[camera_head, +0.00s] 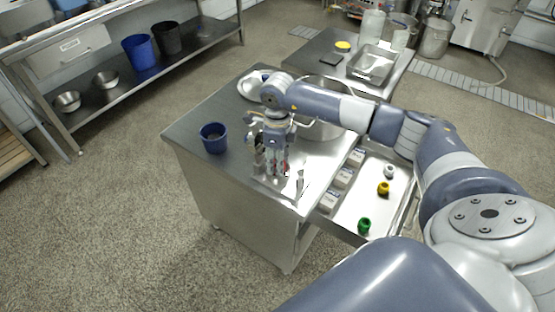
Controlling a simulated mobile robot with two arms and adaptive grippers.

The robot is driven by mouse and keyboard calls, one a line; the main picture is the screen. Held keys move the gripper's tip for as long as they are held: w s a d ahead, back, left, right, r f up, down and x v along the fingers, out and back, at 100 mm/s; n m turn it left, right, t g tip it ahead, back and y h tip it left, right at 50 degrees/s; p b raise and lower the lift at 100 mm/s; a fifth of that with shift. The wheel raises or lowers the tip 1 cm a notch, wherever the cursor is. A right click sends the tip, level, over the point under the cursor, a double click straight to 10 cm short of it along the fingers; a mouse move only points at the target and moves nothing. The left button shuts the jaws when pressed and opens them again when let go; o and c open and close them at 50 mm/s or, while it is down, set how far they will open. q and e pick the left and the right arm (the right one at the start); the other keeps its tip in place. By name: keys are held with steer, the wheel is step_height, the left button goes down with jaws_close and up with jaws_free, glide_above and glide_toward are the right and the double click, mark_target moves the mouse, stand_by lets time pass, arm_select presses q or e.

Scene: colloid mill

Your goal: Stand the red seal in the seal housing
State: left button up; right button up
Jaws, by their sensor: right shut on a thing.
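My right gripper (273,172) points down over the front part of the steel table (215,107). It is shut on the red seal (286,170), of which only a small red patch shows between and beside the fingers. A small shiny metal piece (299,184) stands on the table just right of the fingertips; it may be the seal housing, but the gripper hides much of that spot. I cannot tell whether the seal touches it. My left gripper is not in view.
A steel tray (349,222) to the right holds a white (389,172), a yellow (383,188) and a green piece (364,226), with white boxes (343,178) along its left side. A blue cup (213,138) stands left of the gripper. A large pot (325,125) is behind.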

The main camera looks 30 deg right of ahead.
steer(key=shift+f, duration=0.15)
steer(key=shift+f, duration=0.1)
steer(key=o, duration=0.9)
step_height(320, 180, up, 12)
steer(key=shift+r+b, duration=0.2)
steer(key=shift+b, duration=0.3)
